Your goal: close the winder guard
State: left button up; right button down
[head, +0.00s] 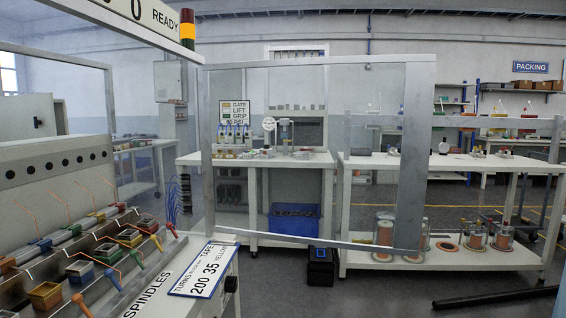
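The winder (60,165) stands at the left, with a sloped bed of spindles holding several small coloured square formers and hooked orange wires. The winder guard (412,150) is a clear panel in a grey metal frame. It stands swung out to the right of the winder, open, with its left upright (207,150) near the machine's front corner. The spindle bed is uncovered at the front. The guard's lower rail (300,241) slopes down to the right. No separate handle on the guard can be made out. Neither of my grippers is in view.
A white bench (300,160) with a blue bin (294,219) shows through the guard. A black box (321,267) and a dark bar (495,298) are low at right. Grey floor lies between.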

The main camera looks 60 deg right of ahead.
aim_at(420, 69)
jog(key=l+u, duration=0.25)
jog(key=l, duration=0.2)
jog(key=k+l+u, duration=0.2)
jog(key=l, duration=0.2)
jog(key=l+u, duration=0.25)
jog(key=l, duration=0.15)
jog(key=k+l, duration=0.15)
jog(key=l, duration=0.35)
jog(key=k+l, duration=0.1)
jog(key=l, duration=0.35)
jog(key=k+l+u, duration=0.1)
jog(key=l, duration=0.4)
jog(key=k+l, duration=0.2)
jog(key=l, duration=0.25)
jog(key=k+l+u, duration=0.1)
jog(key=l, duration=0.4)
jog(key=k+l, duration=0.2)
jog(key=l, duration=0.25)
jog(key=k+l, duration=0.2)
jog(key=l, duration=0.25)
jog(key=k+l+u, duration=0.1)
jog(key=l, duration=0.35)
jog(key=k, duration=0.05)
